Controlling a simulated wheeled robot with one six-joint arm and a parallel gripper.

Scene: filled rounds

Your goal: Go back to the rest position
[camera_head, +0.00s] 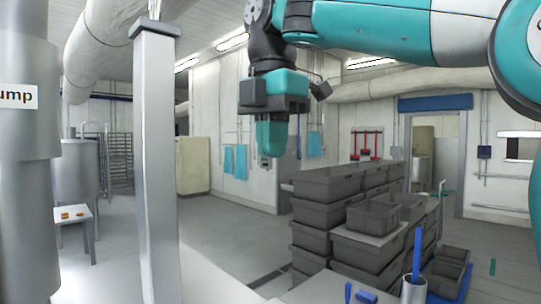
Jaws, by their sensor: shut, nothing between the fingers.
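My gripper (271,150) hangs from the end of my teal and grey arm in the upper middle of the view. It points down and looks shut, with nothing held in it. It is in the air, apart from everything around it, with the wall and floor of the room behind it. My arm reaches in from the upper right.
Stacked grey crates (325,215) stand at the right. In front of them are a grey cup (413,291) holding a blue tool and small blue items (362,296). A metal post (158,170) rises at the left. A small table (75,213) with small yellowish pieces stands further left. Open floor lies between.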

